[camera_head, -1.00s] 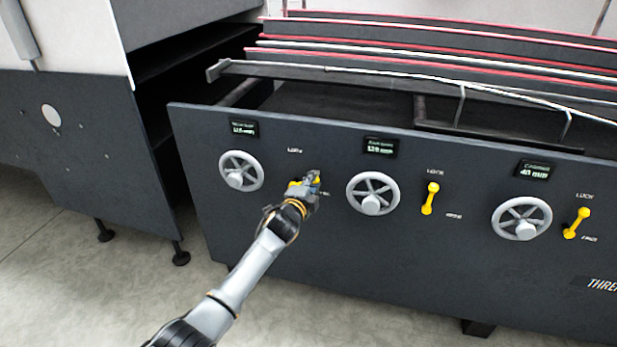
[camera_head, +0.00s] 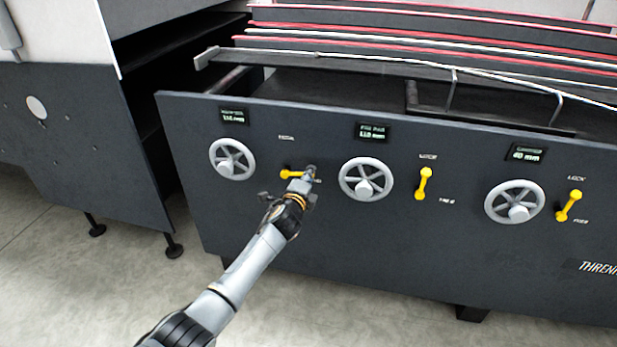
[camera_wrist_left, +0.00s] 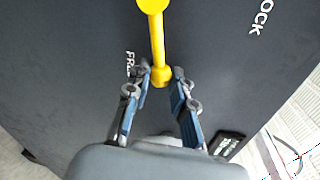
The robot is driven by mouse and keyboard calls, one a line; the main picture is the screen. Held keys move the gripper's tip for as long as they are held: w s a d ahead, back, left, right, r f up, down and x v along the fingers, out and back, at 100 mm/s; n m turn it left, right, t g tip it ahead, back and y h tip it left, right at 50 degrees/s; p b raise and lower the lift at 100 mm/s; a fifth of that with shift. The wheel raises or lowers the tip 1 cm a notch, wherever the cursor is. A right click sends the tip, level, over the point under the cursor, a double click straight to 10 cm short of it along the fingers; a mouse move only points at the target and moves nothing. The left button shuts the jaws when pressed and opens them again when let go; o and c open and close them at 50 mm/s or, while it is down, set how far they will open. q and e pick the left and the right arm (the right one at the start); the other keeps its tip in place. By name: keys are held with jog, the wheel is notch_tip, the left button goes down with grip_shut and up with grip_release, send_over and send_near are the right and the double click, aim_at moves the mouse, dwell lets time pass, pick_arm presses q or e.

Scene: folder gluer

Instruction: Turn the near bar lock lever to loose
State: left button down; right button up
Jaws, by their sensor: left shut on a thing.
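The yellow lock lever (camera_head: 288,174) at the left of the panel lies nearly level, with its free end pointing right beside the label under LOCK. My left gripper (camera_head: 309,174) covers that end in the head view. In the left wrist view, the lever (camera_wrist_left: 157,40) runs down to a round knob between the fingers of my left gripper (camera_wrist_left: 161,77). The fingers are shut on the knob, with the FREE label beside them and LOCK at the upper right. The panel text over this lever's wheel is too blurred to read. My right gripper is not in view.
A grey handwheel (camera_head: 232,159) is left of the lever and another (camera_head: 366,179) is close to its right. Two more yellow levers, a middle one (camera_head: 424,184) and a right one (camera_head: 568,206), stand nearly upright. Open floor lies in front of the panel.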

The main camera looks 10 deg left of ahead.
pick_arm(q)
jog(key=c, duration=1.1)
grip_release()
jog(key=s, duration=0.4)
jog(key=s+r, duration=0.1)
jog(key=s, duration=0.7)
jog(key=shift+a+r, duration=0.35)
